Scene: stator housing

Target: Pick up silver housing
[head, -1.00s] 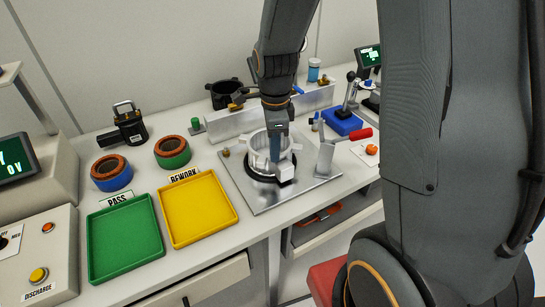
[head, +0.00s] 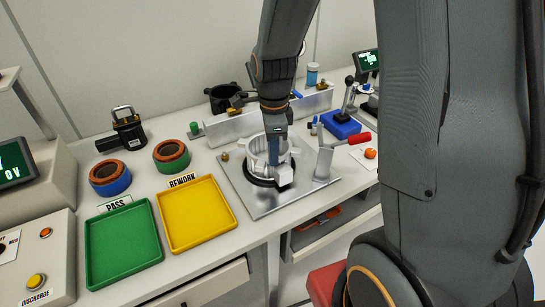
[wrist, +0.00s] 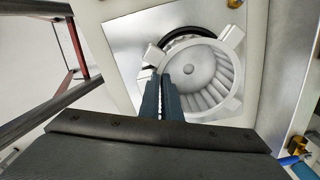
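The silver housing (head: 256,150) is a round, ribbed ring with lugs. It is at the metal fixture plate (head: 242,192), over a black ring (head: 258,181). In the wrist view the housing (wrist: 226,92) fills the upper middle, with the black ring (wrist: 183,32) showing past its upper left edge. My gripper (head: 272,157) points down at the housing. In the wrist view its blue-grey fingers (wrist: 163,82) are close together, on the housing's wall at the lower left. The fingers hide the gripped part. I cannot tell whether the housing is clear of the ring.
The green tray (head: 124,243) and yellow tray (head: 197,214) are empty at the left front. Two copper-topped rings (head: 110,177) stand behind them.

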